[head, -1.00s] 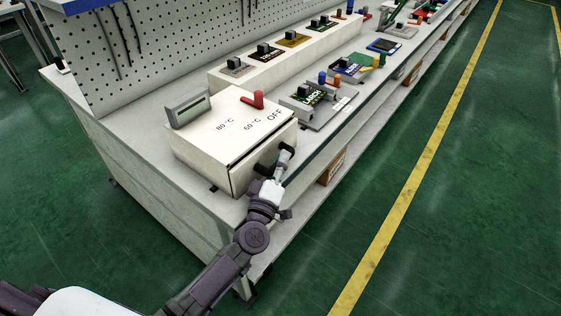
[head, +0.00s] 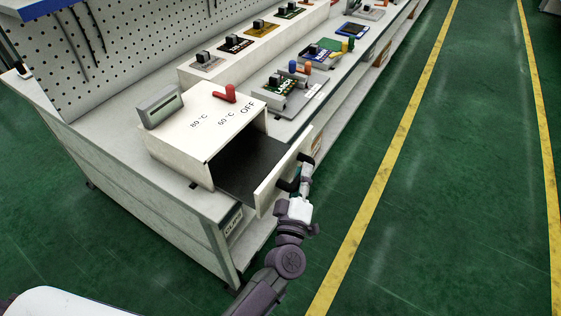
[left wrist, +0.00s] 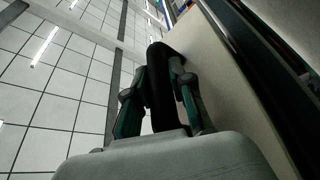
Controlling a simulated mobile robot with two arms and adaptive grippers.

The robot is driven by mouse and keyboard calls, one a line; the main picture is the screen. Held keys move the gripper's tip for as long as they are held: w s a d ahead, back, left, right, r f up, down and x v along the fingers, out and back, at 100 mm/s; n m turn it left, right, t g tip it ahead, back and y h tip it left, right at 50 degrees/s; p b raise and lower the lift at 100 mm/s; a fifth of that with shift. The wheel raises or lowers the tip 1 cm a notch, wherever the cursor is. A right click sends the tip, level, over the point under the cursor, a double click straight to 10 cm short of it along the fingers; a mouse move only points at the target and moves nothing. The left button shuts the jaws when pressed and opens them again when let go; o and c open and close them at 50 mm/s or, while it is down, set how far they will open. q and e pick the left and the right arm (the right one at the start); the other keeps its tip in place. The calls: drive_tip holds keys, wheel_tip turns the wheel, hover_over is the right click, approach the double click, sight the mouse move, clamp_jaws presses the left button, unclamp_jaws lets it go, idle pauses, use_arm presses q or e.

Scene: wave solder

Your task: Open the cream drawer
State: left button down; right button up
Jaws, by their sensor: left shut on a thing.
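The cream drawer (head: 284,172) is pulled well out of its cream box (head: 203,131), and its dark, empty-looking inside shows behind the front panel. A black handle (head: 309,163) is on the drawer front. My left gripper (head: 303,181) is at the drawer front, shut on the black handle. In the left wrist view the gripper fingers (left wrist: 155,98) are on either side of the dark handle (left wrist: 161,75), with the cream drawer front (left wrist: 232,90) beside them. My right gripper is not in view.
The box has a red lever (head: 230,93), temperature marks and a grey display (head: 160,107) on top. Coloured fixtures line the bench to the right and back. A pegboard (head: 110,50) stands behind. The green floor in front is clear.

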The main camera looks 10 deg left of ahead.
use_arm(q)
drive_tip(key=shift+s+d, duration=0.25)
drive_tip(key=shift+d, duration=0.5)
drive_tip(key=shift+s+d, duration=0.25)
drive_tip(key=shift+d, duration=0.45)
drive_tip(key=c, duration=1)
unclamp_jaws()
drive_tip(key=v, duration=1.2)
